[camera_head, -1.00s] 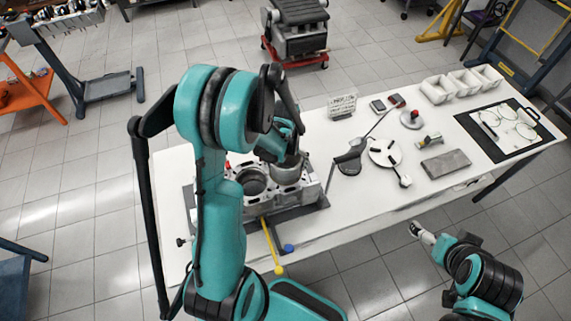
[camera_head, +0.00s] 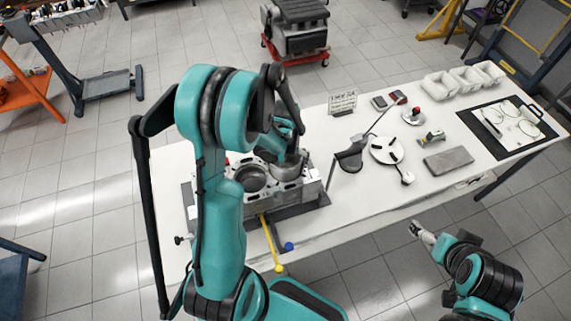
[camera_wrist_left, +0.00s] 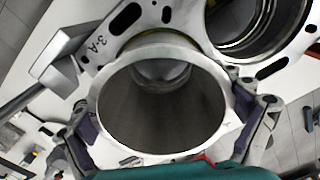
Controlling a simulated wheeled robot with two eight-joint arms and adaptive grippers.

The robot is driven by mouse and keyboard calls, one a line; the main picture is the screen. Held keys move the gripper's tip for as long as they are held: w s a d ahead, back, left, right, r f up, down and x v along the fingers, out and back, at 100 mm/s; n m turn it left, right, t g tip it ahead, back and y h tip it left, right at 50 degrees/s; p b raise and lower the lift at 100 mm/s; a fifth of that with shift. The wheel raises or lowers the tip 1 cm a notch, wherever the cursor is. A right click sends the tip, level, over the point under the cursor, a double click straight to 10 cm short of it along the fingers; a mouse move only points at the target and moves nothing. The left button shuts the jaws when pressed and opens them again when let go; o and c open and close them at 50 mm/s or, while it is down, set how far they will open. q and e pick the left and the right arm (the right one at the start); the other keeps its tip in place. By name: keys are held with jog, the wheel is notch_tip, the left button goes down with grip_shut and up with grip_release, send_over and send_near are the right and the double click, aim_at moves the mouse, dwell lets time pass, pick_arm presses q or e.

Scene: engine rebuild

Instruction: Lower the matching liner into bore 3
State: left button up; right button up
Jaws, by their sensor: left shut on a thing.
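The liner (camera_wrist_left: 160,105) is a grey metal cylinder with a bright flanged rim, and I look down into it in the left wrist view. My left gripper (camera_wrist_left: 175,122) has its two fingers on opposite sides of the liner, shut on it. In the head view the liner (camera_head: 287,168) is at the right end of the engine block (camera_head: 312,188), partly hidden by my left arm. The block's deck (camera_wrist_left: 125,18) carries the mark "3-A" beside the liner. The liner hides the bore under it, so its depth is unclear. My right gripper (camera_head: 421,232) is off the table's front edge, its fingers too small to judge.
An open bore (camera_head: 251,178) lies left of the liner. Right of the block on the white table (camera_head: 350,210) are a dark gauge stand (camera_head: 349,160), a round white plate (camera_head: 386,150) and a grey slab (camera_head: 448,160). A yellow-ended bar (camera_head: 273,245) juts out in front.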

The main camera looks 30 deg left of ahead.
pick_arm(q)
jog(key=shift+f+b, duration=0.25)
jog(key=shift+b, duration=0.05)
jog(key=shift+f+b, duration=0.5)
jog(key=o, duration=1.2)
jog(key=shift+r, duration=0.1)
notch_tip(320, 180, up, 12)
